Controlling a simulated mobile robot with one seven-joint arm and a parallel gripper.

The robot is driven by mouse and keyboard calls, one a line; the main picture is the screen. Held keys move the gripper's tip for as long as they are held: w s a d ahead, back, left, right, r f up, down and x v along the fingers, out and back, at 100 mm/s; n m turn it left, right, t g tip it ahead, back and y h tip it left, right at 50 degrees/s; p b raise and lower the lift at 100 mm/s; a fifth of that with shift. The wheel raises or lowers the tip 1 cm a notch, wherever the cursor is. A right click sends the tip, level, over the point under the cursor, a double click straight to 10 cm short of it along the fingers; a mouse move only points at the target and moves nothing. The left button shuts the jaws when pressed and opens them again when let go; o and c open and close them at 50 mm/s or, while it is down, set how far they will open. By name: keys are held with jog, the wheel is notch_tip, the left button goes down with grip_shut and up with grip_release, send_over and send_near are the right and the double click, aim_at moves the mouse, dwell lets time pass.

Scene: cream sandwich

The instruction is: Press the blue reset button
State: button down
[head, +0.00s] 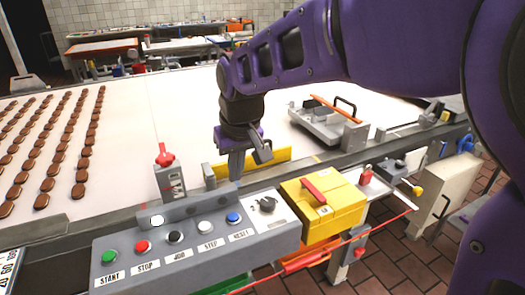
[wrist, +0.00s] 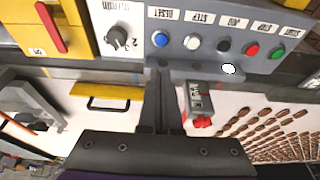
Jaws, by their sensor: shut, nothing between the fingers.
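The blue reset button (head: 233,217) is the rightmost button on the grey control panel (head: 130,262), above the RESET label. It also shows in the wrist view (wrist: 160,39), upside down, near the top middle. My gripper (head: 236,178) points down behind the panel, above and beyond the blue button, not touching it. In the wrist view my gripper (wrist: 158,72) has its fingers together with nothing between them, and the tips appear just below the blue button in the picture.
Green (head: 109,256), red (head: 142,246), black (head: 175,236) and white (head: 204,227) buttons sit left of the blue one. A dark knob (head: 267,204) and a yellow box (head: 322,200) with a red handle lie right. Behind runs a white belt (head: 160,110) with rows of brown biscuits.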

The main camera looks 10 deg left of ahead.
jog(key=b, duration=0.2)
send_near(235, 219)
jog(key=w+f, duration=0.1)
jog(key=a+f, duration=0.1)
jog(key=f, duration=0.1)
jog(key=w+f, duration=0.1)
jog(key=shift+w+a+f, duration=0.25)
jog(key=shift+w+f, duration=0.05)
jog(key=shift+f, duration=0.85)
jog(key=shift+f+b, duration=0.4)
jog(key=shift+f, duration=0.4)
jog(key=shift+s+d+f, duration=0.1)
jog(key=shift+s+f, duration=0.1)
jog(key=shift+f, duration=0.05)
jog(key=r+p, duration=0.2)
jog(key=r, duration=0.1)
jog(key=r+p, duration=0.1)
jog(key=r, duration=0.1)
jog(key=shift+w+r+p, duration=0.15)
jog(key=shift+w+p, duration=0.1)
jog(key=shift+p, duration=0.1)
jog(key=v, duration=0.9)
jog(key=shift+s+r, duration=0.15)
jog(key=shift+r, duration=0.15)
